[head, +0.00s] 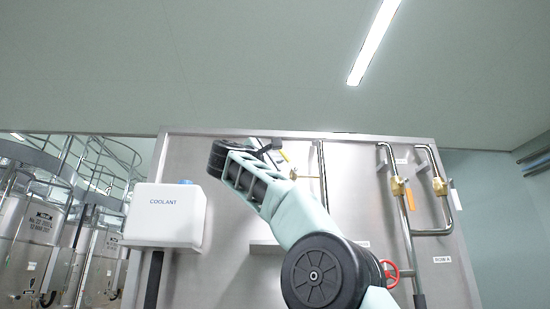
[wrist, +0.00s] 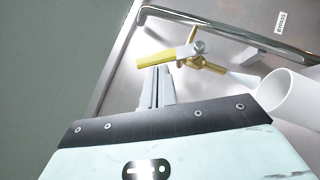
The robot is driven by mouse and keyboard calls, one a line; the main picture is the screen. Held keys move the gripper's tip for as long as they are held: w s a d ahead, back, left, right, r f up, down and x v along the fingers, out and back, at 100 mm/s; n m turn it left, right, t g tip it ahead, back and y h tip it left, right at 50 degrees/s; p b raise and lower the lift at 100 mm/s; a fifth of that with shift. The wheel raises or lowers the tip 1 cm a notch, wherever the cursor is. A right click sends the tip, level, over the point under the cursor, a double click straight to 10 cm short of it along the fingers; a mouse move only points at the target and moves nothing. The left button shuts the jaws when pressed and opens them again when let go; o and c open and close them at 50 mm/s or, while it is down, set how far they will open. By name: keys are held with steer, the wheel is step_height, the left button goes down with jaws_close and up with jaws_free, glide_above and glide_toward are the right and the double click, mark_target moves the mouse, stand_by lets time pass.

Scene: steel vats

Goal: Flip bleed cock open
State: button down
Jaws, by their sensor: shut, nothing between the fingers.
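A small brass cock (wrist: 208,66) with a yellow-sleeved lever (wrist: 156,59) is mounted on the steel panel in the wrist view. The lever points left from its pivot, and the brass body slants down to the right. My gripper (wrist: 161,72) is shut and empty, its fingertips just below the lever's middle in the picture; I cannot tell whether they touch it. In the head view the yellow lever (head: 284,155) shows just right of my gripper (head: 268,148), and my arm hides much of the area below it.
A steel pipe (wrist: 225,30) runs above the cock, near a "BYPASS" label (wrist: 281,22). A white open tube (wrist: 290,97) is close on the right. The head view shows a COOLANT box (head: 165,216), brass valves (head: 398,187) (head: 439,186) and a red handwheel (head: 390,273).

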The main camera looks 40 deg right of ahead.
steer(key=shift+r+m+g+p, duration=0.2)
steer(key=shift+m+g+p, duration=0.1)
steer(key=shift+m, duration=0.2)
steer(key=shift+d+r, duration=0.1)
steer(key=shift+d, duration=0.05)
steer(key=shift+s+r+p, duration=0.15)
steer(key=shift+r+p, duration=0.05)
steer(key=shift+p, duration=0.1)
steer(key=shift+d+r, duration=0.15)
steer(key=shift+s+d+r+y, duration=0.15)
steer(key=shift+r+y, duration=0.1)
steer(key=shift+y, duration=0.05)
steer(key=shift+f, duration=0.15)
